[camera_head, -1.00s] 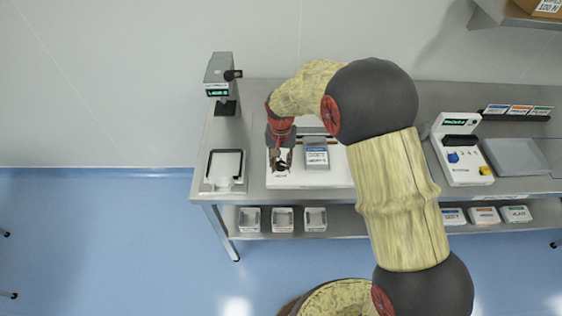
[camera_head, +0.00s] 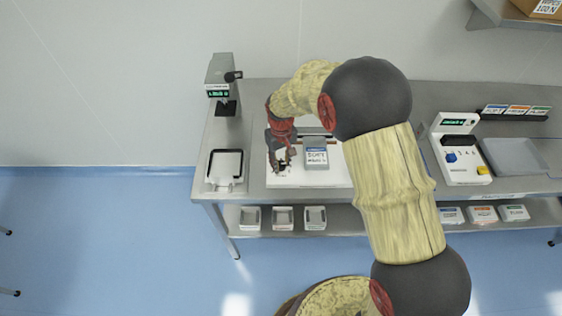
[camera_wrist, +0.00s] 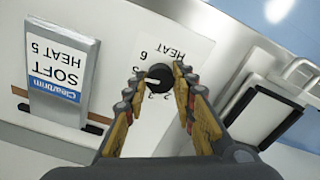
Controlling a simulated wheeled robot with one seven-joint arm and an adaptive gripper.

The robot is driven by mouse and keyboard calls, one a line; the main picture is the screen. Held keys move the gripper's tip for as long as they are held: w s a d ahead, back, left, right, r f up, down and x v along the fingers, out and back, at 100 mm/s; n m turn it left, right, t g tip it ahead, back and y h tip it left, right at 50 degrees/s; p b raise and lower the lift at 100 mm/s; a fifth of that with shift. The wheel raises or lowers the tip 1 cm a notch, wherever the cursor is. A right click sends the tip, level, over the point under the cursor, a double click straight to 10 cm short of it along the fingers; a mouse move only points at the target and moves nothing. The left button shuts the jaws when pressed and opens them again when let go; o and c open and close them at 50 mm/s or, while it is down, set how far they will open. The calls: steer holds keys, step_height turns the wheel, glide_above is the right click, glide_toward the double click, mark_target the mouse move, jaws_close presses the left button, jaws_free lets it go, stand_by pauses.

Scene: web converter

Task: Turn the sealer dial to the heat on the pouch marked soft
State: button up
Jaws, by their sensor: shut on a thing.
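The sealer (camera_head: 343,180) is a white machine on the steel bench. Its black round dial (camera_wrist: 158,78) has printed numbers and the word HEAT beside it; I cannot read where its pointer stands. My gripper (camera_wrist: 157,72) has its fingers on both sides of the dial and is shut on it. In the head view my gripper (camera_head: 280,164) is at the sealer's front left. A grey pouch (camera_head: 316,154) lies on the sealer, right of my gripper. Its label in the wrist view (camera_wrist: 60,72) reads Clearbrim, SOFT, HEAT 5.
A black-framed tray (camera_head: 225,184) lies left of the sealer, with a device with a green display (camera_head: 219,75) behind it. A white console (camera_head: 457,165) with blue and yellow controls and a grey tray (camera_head: 517,157) stand right. Small bins are on the lower shelf.

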mark_target(281, 164)
stand_by(0.3)
steer(key=o, duration=1.1)
steer(key=shift+c, duration=0.2)
steer(key=shift+o, duration=0.5)
step_height(281, 164, up, 12)
